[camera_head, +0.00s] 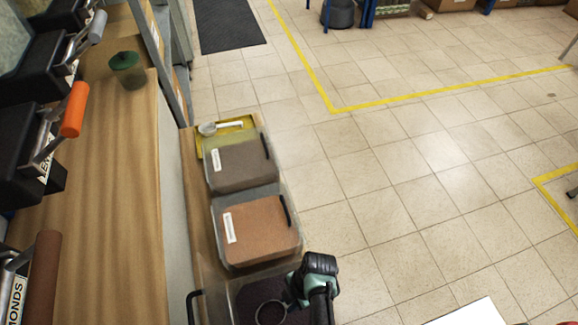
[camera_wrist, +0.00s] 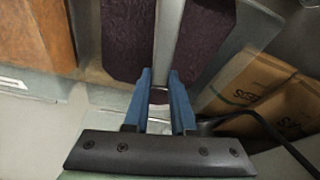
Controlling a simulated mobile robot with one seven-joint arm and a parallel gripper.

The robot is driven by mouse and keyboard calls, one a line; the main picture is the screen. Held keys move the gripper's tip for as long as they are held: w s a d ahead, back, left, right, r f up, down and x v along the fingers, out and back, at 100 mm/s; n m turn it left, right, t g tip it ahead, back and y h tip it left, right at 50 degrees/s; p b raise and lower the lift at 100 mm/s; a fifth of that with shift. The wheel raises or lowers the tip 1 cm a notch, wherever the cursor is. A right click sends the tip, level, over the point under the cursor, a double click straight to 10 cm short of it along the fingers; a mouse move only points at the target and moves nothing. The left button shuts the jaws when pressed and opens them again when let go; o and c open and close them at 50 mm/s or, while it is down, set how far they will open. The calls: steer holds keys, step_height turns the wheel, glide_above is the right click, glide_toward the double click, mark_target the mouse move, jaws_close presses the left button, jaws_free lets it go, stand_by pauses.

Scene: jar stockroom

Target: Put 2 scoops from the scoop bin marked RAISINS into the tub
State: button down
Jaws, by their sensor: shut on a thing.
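My gripper (camera_head: 300,293) is over the nearest bin (camera_head: 238,292), which holds dark purple-brown contents (camera_wrist: 124,38). Its label is not readable. In the wrist view, the blue fingers (camera_wrist: 160,98) are closed on a pale grey bar (camera_wrist: 169,40), which looks like a scoop handle and runs away over the contents. A dark round scoop bowl (camera_head: 271,313) shows beside the gripper in the head view, over the contents; I cannot tell whether it is filled. I cannot make out the tub.
A bin of orange-brown contents (camera_head: 262,232) and a grey-brown one (camera_head: 240,165) stand farther along the shelf. Another scoop (camera_head: 208,129) lies on a yellow tray (camera_head: 245,120). Dispensers (camera_head: 30,150) and a green-lidded jar (camera_head: 127,68) are left. Cardboard boxes (camera_wrist: 265,90) show below.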

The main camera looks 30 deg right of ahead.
steer(key=shift+y, duration=0.5)
steer(key=shift+a+p+v, duration=0.15)
steer(key=shift+p+v, duration=0.6)
steer(key=shift+v, duration=0.65)
steer(key=shift+a+p+v, duration=0.15)
steer(key=shift+p+v, duration=0.6)
steer(key=shift+v, duration=0.7)
steer(key=shift+r, duration=0.25)
